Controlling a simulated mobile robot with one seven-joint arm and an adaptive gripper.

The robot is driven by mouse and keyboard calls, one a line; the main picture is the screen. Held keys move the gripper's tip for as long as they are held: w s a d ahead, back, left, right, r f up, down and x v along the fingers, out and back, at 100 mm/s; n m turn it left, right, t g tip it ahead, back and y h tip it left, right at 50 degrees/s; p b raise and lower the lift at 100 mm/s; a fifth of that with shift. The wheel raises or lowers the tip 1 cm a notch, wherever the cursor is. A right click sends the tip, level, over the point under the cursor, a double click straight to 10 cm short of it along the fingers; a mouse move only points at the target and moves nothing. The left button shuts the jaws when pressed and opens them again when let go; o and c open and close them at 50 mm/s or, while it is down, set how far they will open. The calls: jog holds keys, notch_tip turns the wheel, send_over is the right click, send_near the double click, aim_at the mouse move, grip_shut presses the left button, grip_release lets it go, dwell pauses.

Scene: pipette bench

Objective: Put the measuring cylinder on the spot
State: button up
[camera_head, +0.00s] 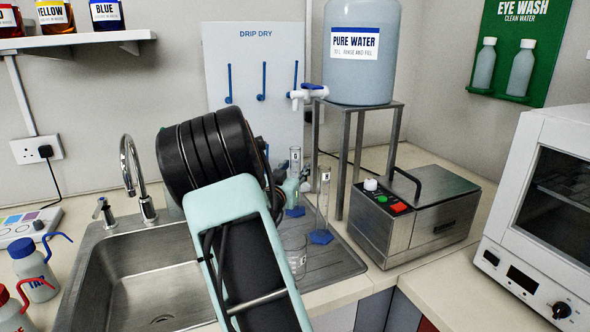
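A clear measuring cylinder (322,212) with a blue six-sided base stands upright on the ribbed drainboard, right of my arm. I cannot tell which is the task's cylinder. My arm, with black and pale green links, crosses the middle of the view in front of the sink and drainboard. I cannot make out a marked spot.
The steel sink (130,275) has a tap (138,180). A glass beaker (294,262) stands close by my arm. A metal stand (362,112) holds the pure water tank (365,82). A steel bath (420,215) and white oven (540,220) occupy the right counter.

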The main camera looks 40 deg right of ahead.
jog(key=shift+a+r, duration=0.1)
jog(key=shift+r, duration=0.1)
jog(key=v, duration=1.2)
